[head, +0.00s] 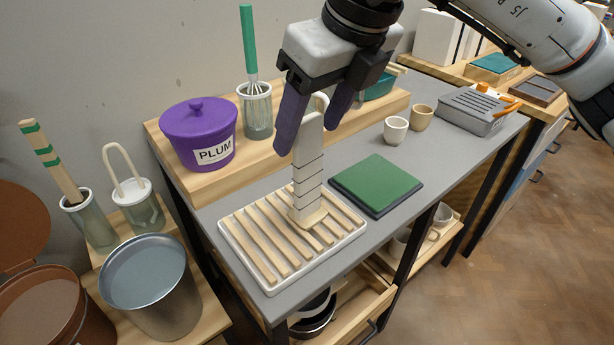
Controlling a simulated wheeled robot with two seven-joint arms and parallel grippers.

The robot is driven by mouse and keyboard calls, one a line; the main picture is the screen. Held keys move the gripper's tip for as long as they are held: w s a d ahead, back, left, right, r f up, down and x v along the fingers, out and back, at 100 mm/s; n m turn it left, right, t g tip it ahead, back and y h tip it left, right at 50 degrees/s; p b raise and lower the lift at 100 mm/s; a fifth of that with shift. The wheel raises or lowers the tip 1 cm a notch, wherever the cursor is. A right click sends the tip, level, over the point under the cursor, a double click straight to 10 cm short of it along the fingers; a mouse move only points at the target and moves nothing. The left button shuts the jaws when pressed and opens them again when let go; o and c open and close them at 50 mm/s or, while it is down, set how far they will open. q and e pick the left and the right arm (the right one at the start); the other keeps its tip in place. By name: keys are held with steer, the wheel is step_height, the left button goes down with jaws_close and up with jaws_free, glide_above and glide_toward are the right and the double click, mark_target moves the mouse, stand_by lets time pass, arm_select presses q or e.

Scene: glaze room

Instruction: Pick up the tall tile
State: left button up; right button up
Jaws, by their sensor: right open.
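The tall tile (307,170), pale with dark lines across it, stands upright on a small tan base on a slatted wooden rack in a white tray (347,238). A pale curved piece shows at its top. My right gripper (308,136) points down over the tile. Its two purple fingers are open, one to each side of the tile's upper part. I cannot tell whether either finger touches it. My left gripper is not in view.
A green square slab on a dark board (376,184) lies right of the tray. Two small cups (395,130) and a grey box (474,110) stand farther right. Behind, a wooden riser (215,181) holds a purple PLUM pot (199,135) and a whisk jar (256,110). Buckets stand at left.

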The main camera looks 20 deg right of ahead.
mark_target(312, 138)
steer(key=x, duration=0.5)
steer(key=shift+s+d+f, duration=0.15)
steer(key=shift+s+d, duration=0.05)
steer(key=shift+d, duration=0.15)
jaws_close()
